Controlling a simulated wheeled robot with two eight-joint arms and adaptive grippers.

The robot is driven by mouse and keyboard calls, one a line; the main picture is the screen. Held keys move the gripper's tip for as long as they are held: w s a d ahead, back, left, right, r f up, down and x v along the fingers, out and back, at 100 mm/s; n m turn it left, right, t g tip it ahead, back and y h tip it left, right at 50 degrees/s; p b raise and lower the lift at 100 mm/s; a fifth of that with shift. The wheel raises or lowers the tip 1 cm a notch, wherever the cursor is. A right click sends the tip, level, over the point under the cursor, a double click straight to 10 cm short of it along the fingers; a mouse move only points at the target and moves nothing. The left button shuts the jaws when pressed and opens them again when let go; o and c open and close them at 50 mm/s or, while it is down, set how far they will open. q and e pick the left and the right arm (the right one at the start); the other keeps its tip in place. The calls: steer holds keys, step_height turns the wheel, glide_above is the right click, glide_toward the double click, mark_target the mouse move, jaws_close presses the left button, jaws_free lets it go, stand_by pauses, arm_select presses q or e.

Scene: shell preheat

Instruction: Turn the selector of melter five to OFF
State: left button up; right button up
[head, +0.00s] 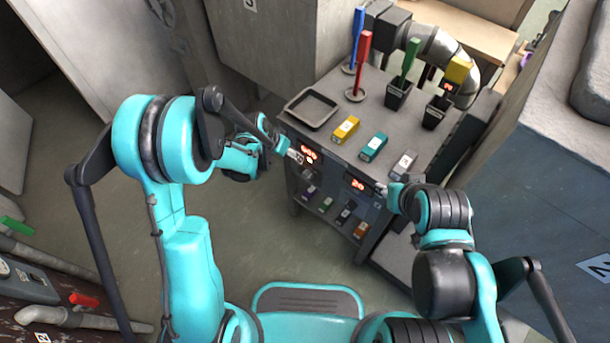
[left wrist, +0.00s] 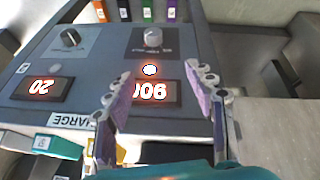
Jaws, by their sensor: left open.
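A melter's front control panel (head: 330,172) stands ahead of me. In the left wrist view it is upside down, with a round selector knob (left wrist: 153,37) above a lit lamp (left wrist: 150,69) and a red digital display (left wrist: 152,93). A second knob (left wrist: 70,37) and display (left wrist: 40,88) sit to the left. I cannot read the number five or the selector's marks. My left gripper (head: 287,152) is open and empty before the panel; its fingers (left wrist: 154,78) flank the lamp and display, apart from the knob. My right gripper (head: 384,191) is near the panel's right end; its fingers are unclear.
On the melter's top are a black tray (head: 311,109), yellow (head: 346,129) and teal (head: 373,146) blocks, and upright coloured handles. A dark blue cabinet (head: 545,180) stands at right; open floor lies to the left.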

arm_select(q)
steer(key=m, duration=0.1)
glide_toward(305, 176)
steer(key=w+f, duration=0.1)
steer(key=shift+g+h, duration=0.4)
steer(key=b+x, duration=0.3)
steer(key=x, duration=0.5)
steer(key=shift+a+f, duration=0.1)
steer(key=shift+f, duration=0.05)
steer(key=c, duration=1.2)
